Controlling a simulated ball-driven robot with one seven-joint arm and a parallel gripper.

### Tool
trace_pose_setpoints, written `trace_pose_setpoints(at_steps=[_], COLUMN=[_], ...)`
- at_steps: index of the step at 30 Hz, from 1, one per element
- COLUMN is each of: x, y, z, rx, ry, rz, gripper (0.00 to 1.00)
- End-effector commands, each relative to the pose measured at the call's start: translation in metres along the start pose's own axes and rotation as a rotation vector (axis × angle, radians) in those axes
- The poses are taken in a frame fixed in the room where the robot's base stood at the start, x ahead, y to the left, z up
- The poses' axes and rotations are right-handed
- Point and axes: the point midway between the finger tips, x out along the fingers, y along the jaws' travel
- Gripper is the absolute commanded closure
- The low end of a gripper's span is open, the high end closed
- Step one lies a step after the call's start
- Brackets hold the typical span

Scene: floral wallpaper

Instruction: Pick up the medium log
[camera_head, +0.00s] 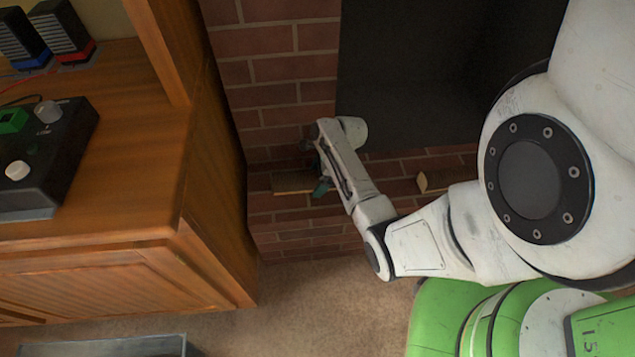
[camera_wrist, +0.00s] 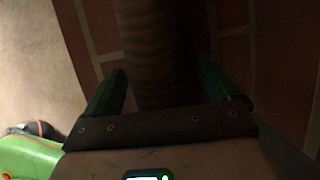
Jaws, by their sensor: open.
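A brown log (camera_head: 293,181) lies on the brick ledge, to the left of my gripper (camera_head: 317,166) in the head view. The gripper's arm hides part of that spot. In the wrist view, a ribbed brown log (camera_wrist: 150,40) runs between the two green fingers of my gripper (camera_wrist: 162,68). The fingers are apart, one on each side of it, and a gap shows at the right finger. A second piece of wood (camera_head: 435,181) lies further right on the ledge, partly hidden by my arm. I cannot tell from size which log is the medium one.
A dark fireplace opening (camera_head: 415,75) is set in the brick wall (camera_head: 275,65) behind the ledge. A wooden cabinet (camera_head: 140,165) stands close on the left, with a black control box (camera_head: 60,150) on top. A grey-edged box (camera_head: 110,347) is at the bottom left. Carpet (camera_head: 320,290) is clear in front.

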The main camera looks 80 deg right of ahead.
Motion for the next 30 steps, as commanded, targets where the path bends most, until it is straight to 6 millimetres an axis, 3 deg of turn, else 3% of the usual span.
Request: trace_pose_setpoints(at_steps=[8, 30], x=[0.0018, 0.0018], y=[-0.0002, 0.0000], z=[0.0002, 0.0002], rx=[0.000, 0.000], ry=[0.000, 0.000], rz=[0.000, 0.000], gripper=[0.12, 0.82])
